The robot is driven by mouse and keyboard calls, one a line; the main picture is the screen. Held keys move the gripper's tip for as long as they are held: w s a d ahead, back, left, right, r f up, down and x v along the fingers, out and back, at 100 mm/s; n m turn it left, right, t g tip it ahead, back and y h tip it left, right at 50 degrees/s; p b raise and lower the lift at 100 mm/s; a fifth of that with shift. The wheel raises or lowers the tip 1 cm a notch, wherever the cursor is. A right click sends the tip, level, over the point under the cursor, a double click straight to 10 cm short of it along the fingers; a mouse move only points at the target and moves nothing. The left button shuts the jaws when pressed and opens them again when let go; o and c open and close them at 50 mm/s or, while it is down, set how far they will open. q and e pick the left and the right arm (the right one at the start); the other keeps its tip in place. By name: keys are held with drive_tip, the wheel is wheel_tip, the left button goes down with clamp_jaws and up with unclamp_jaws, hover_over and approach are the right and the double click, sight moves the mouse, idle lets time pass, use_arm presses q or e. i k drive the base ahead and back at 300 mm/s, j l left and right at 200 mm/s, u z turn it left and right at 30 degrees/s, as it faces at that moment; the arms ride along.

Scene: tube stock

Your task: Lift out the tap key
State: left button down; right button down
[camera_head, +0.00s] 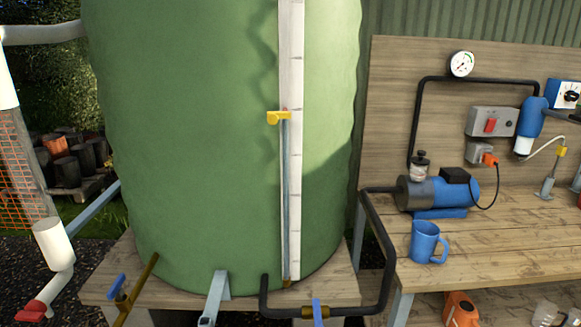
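I cannot pick out a tap key for certain. A yellow piece (278,117) sits at the top of a thin grey-blue tube or rod (286,200), which runs down a white marked strip on the green tank (190,130). A brass-coloured pipe with a blue tap handle (117,286) comes out at the tank's lower left. Another blue handle (317,311) stands on the black pipe (378,230) at the bottom edge. Neither of my grippers can be made out in this view.
A wooden bench (500,236) at right holds a blue pump (455,188) and a blue mug (427,243). An orange container (461,309) stands below it. A white pipe with a red end (33,310) stands at the left. Log ends (68,170) lie behind.

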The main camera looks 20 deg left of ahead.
sight(116, 290)
drive_tip(key=u, duration=0.4)
drive_tip(key=j+u, duration=0.15)
drive_tip(key=u, duration=0.6)
drive_tip(key=j+u, duration=0.15)
drive_tip(key=u, duration=0.25)
